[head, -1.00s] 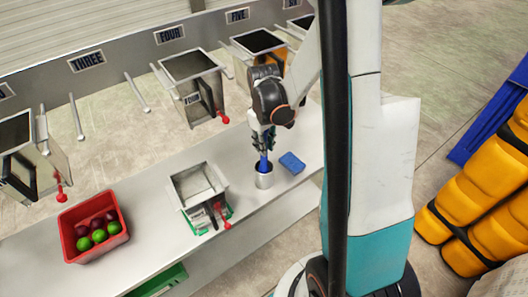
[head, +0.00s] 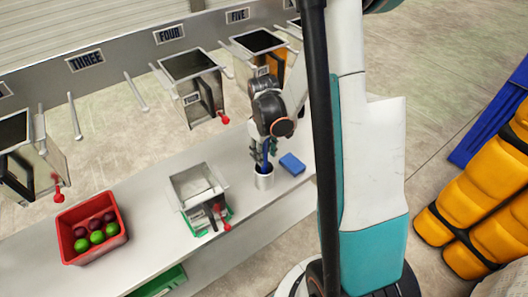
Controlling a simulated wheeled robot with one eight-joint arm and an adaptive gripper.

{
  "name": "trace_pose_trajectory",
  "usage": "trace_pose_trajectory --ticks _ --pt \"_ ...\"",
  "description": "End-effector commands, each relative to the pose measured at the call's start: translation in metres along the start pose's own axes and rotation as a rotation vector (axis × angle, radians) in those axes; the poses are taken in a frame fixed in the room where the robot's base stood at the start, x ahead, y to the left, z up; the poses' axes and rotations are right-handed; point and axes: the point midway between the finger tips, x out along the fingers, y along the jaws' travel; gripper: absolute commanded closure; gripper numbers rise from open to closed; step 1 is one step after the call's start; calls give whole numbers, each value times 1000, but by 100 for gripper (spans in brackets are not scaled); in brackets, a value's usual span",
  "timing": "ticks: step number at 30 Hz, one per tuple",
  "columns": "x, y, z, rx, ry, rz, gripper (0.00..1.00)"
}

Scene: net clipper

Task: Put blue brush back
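The blue brush (head: 265,159) stands in a small white cup (head: 264,181) on the white counter. Its lower end is inside the cup, and its upper part is between the fingers of my gripper (head: 263,150). My gripper points down just above the cup's rim, with one finger on each side of the brush. The view is too small to tell whether the fingers press on the brush or stand apart from it.
A blue sponge-like block (head: 292,163) lies just right of the cup. A metal box (head: 198,187) with a red handle stands to its left. A red crate (head: 91,251) of fruit is farther left. Hanging metal boxes (head: 193,83) line the wall behind.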

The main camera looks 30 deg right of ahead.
Motion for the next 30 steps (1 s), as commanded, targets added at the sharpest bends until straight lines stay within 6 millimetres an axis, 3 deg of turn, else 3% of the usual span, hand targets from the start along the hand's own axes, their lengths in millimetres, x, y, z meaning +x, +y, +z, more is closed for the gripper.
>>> trace_pose_trajectory --ticks 7,21,30 --pt "-10 0 0 0 0 0 62" --pt "-100 0 0 0 0 0 62" --pt "-123 0 0 0 0 0 62"
